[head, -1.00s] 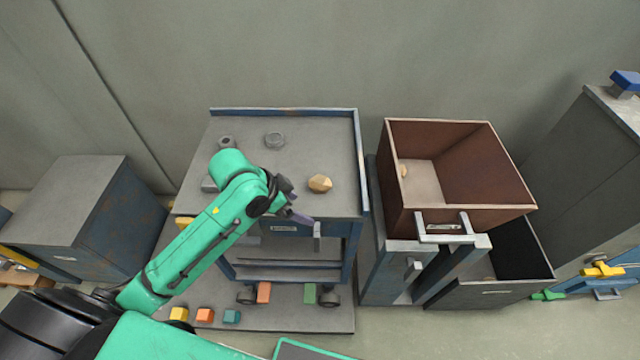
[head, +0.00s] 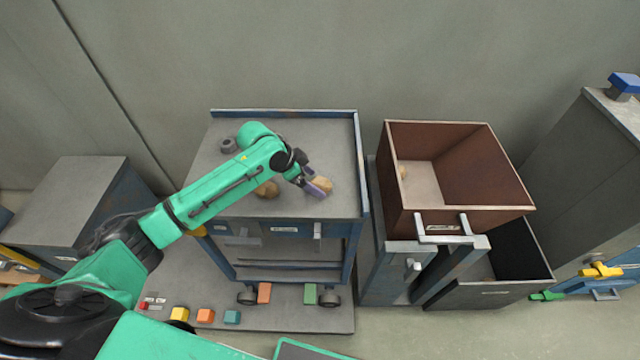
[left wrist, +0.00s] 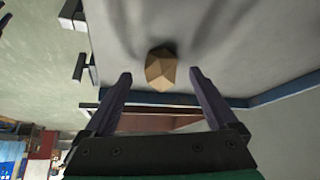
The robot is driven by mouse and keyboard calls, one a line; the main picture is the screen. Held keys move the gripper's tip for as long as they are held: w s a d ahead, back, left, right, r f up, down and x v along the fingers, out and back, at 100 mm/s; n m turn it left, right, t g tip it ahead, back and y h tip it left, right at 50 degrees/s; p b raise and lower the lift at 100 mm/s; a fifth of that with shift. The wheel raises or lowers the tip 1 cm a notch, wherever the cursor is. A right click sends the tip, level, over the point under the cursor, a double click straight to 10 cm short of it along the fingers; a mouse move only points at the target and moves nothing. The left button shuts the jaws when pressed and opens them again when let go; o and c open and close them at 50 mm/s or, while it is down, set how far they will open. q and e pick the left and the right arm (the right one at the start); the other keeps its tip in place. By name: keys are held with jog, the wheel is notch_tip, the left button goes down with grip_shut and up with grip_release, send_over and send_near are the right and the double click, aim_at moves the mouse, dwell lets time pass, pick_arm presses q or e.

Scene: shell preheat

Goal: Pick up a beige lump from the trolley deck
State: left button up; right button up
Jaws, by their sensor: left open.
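A beige faceted lump (head: 323,184) lies on the grey trolley deck (head: 335,150), near its front right part. A second beige-brown lump (head: 266,189) lies to its left on the deck, partly hidden by my left arm. My left gripper (head: 314,188) is open right at the first lump and partly covers it in the head view. In the left wrist view, one beige lump (left wrist: 160,69) sits centred at the fingertip line of the open gripper (left wrist: 160,75), with gaps to both fingers. Nothing is held. My right gripper is not in view.
A grey ring-shaped piece (head: 228,145) lies at the deck's back left. The trolley has a raised rim (head: 285,113). A brown open box (head: 487,165) stands to the right. Coloured blocks (head: 205,316) lie on the low platform in front.

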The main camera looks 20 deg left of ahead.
pick_arm(q)
jog(key=shift+x, duration=1.15)
grip_shut()
jog(key=shift+r, duration=0.1)
